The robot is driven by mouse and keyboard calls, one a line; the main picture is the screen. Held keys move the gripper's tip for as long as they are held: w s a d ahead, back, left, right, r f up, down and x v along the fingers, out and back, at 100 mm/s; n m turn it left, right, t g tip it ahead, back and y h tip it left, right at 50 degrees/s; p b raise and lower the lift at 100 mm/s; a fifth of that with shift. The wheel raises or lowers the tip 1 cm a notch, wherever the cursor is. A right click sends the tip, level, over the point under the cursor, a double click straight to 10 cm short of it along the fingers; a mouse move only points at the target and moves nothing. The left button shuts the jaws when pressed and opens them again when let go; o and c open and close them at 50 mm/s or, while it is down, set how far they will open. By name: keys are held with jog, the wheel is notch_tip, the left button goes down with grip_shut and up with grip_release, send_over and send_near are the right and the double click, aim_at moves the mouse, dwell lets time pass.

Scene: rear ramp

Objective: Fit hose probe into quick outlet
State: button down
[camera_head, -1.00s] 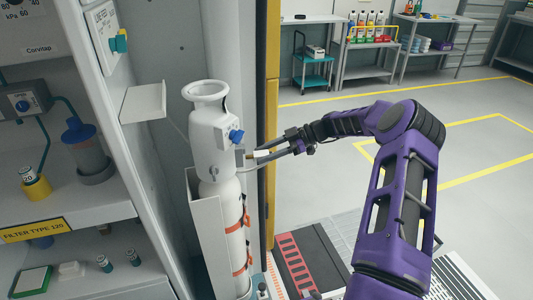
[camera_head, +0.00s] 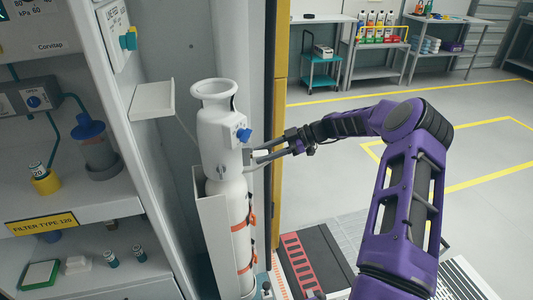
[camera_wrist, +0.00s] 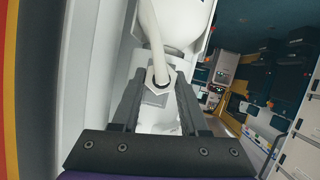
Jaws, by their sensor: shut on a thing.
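A white cylinder (camera_head: 236,220) stands upright, with a white collar and a blue knob (camera_head: 244,135) at its top. My gripper (camera_head: 255,157) is at the right side of the cylinder's head, just below the knob. In the wrist view its two dark fingers (camera_wrist: 158,105) are shut on a small grey piece with a hex nut, which I take for the hose probe (camera_wrist: 158,96). A white hose (camera_wrist: 152,40) runs up from it toward the white cylinder body. I cannot make out the quick outlet or whether the probe touches it.
A white bracket (camera_head: 203,235) holds the cylinder beside a grey wall panel. A small white shelf (camera_head: 153,100) juts out at upper left. Left shelves (camera_head: 75,205) carry jars and small bottles. A yellow post edge (camera_head: 281,70) stands behind the gripper. Open floor lies to the right.

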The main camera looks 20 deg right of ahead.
jog(key=shift+a, duration=0.4)
jog(key=shift+c, duration=1.7)
grip_release()
jog(key=v, duration=1.7)
jog(key=shift+d+p, duration=0.2)
jog(key=shift+p, duration=0.2)
jog(key=shift+r, duration=0.1)
